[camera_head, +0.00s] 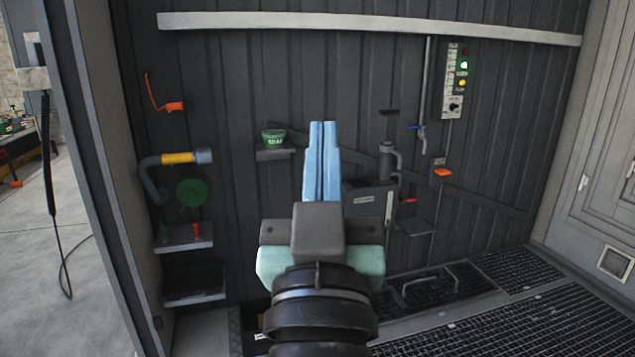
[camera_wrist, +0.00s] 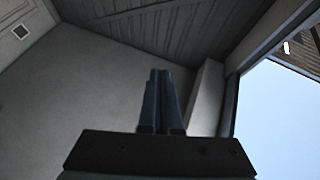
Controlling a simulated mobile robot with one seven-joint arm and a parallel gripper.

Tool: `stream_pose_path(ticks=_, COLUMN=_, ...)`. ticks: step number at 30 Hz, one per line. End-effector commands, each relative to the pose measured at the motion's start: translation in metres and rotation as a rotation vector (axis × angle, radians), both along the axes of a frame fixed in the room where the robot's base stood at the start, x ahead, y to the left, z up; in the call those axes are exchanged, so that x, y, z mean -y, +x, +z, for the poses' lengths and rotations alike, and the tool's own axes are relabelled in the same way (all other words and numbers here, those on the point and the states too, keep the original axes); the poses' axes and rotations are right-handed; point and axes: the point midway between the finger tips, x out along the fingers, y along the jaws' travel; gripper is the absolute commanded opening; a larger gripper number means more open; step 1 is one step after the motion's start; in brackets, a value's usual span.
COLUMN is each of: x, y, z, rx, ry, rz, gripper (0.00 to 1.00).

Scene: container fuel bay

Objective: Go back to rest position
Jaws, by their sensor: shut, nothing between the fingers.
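My gripper (camera_head: 322,130) is raised in the middle of the head view, its two light blue fingers pointing up. The fingers lie side by side with nothing between them. In the wrist view the gripper (camera_wrist: 160,75) shows dark against a pale wall, also shut and empty. It touches nothing that I can see. My arm and gripper hide part of the dark ribbed wall (camera_head: 330,70) and the left part of a grey box (camera_head: 372,200) on it.
A green tub (camera_head: 274,138) stands on a small shelf. A hose nozzle with a yellow band (camera_head: 178,158) hangs at the left. Floor grating (camera_head: 530,325) lies below right. An opening shows at the far left.

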Motion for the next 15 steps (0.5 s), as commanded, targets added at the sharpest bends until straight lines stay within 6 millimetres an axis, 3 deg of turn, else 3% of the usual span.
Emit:
stream_pose_path(ticks=1, x=-0.002, y=-0.021, z=0.035, rx=0.08, ry=0.009, rz=0.014, gripper=0.0)
stream_pose_path(ticks=6, x=-0.005, y=-0.095, z=0.118, rx=0.3, ry=0.039, rz=0.062, gripper=0.0)
stream_pose_path(ticks=9, x=-0.005, y=-0.089, z=0.156, rx=0.282, ry=0.039, rz=0.061, gripper=0.0)
stream_pose_path(ticks=15, x=-0.006, y=-0.088, z=0.214, rx=0.28, ry=0.038, rz=0.061, gripper=0.0)
